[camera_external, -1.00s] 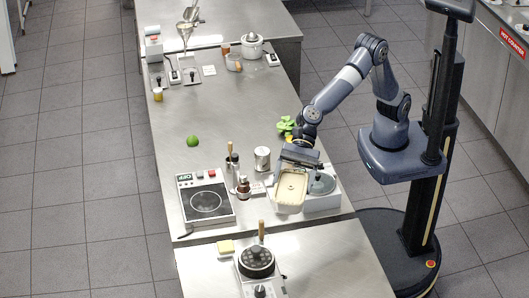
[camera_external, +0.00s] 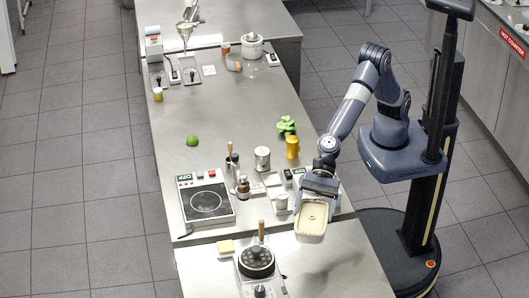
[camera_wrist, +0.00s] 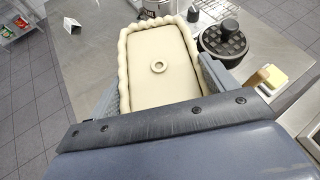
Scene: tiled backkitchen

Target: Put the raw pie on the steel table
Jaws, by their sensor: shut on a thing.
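The raw pie (camera_external: 312,220) is a pale, rectangular pie with a crimped edge and a small ring on top. My gripper (camera_external: 319,188) is shut on it and holds it over the near steel table (camera_external: 338,262), at that table's back edge. In the wrist view the raw pie (camera_wrist: 158,65) fills the middle, with a grey finger of my gripper (camera_wrist: 160,85) along each side. Whether the pie touches anything below is hard to tell, but it appears raised.
A lidded black pan (camera_external: 256,262) stands on a burner left of the pie, beside a yellow block (camera_external: 226,247). An induction hob (camera_external: 206,203), bottles and a canister (camera_external: 262,159) stand on the table behind. The near table's right part is bare.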

